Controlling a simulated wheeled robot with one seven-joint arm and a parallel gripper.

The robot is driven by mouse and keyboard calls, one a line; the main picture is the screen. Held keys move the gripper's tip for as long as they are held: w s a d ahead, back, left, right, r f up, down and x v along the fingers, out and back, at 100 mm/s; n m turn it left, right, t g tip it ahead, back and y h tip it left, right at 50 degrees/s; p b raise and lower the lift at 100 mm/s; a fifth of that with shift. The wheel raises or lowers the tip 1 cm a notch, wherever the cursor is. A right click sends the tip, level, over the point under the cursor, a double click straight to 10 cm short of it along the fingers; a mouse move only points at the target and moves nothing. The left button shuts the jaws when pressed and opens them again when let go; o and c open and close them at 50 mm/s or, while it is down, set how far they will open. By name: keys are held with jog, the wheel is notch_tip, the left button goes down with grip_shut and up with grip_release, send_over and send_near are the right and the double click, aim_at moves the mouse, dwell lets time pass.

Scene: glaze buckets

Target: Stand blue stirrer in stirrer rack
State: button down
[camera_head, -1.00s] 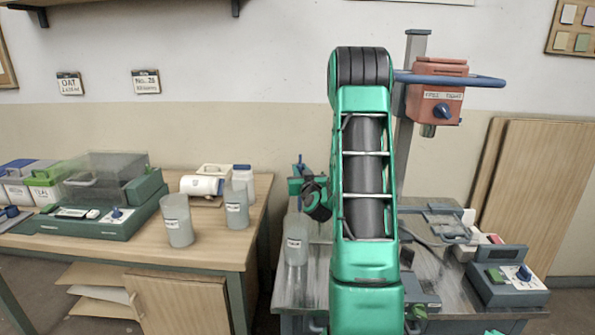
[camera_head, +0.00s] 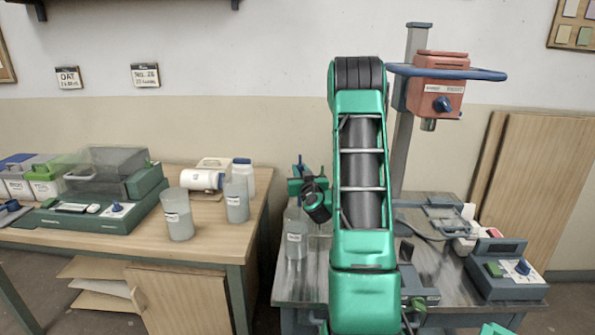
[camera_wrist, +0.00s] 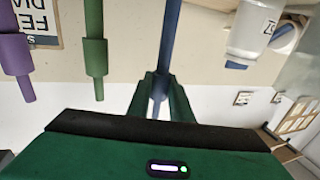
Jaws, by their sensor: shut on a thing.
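The blue stirrer (camera_wrist: 170,40) is between the fingers of my gripper (camera_wrist: 160,88) in the wrist view, which looks upside down. My gripper is shut on it near its thicker part. In the head view my gripper (camera_head: 298,182) is above the left part of the metal table, with a small blue tip (camera_head: 300,159) sticking up above it. A green stirrer (camera_wrist: 95,58) and a purple stirrer (camera_wrist: 16,55) are left of the blue one in the wrist view, apart from it. I cannot make out the stirrer rack, and the blue stirrer's far end is out of view.
A clear bucket (camera_head: 296,240) stands on the metal table (camera_head: 440,265) below my gripper. My arm hides the table's middle. A red mixer (camera_head: 437,85) on a post and a grey scale (camera_head: 507,270) are to the right. More buckets (camera_head: 178,220) stand on the wooden table.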

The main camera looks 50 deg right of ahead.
jog(key=shift+f, duration=0.9)
jog(key=shift+d+f, duration=0.1)
jog(key=shift+f, duration=0.45)
jog(key=c, duration=1.5)
grip_release()
jog(key=shift+s+d, duration=0.1)
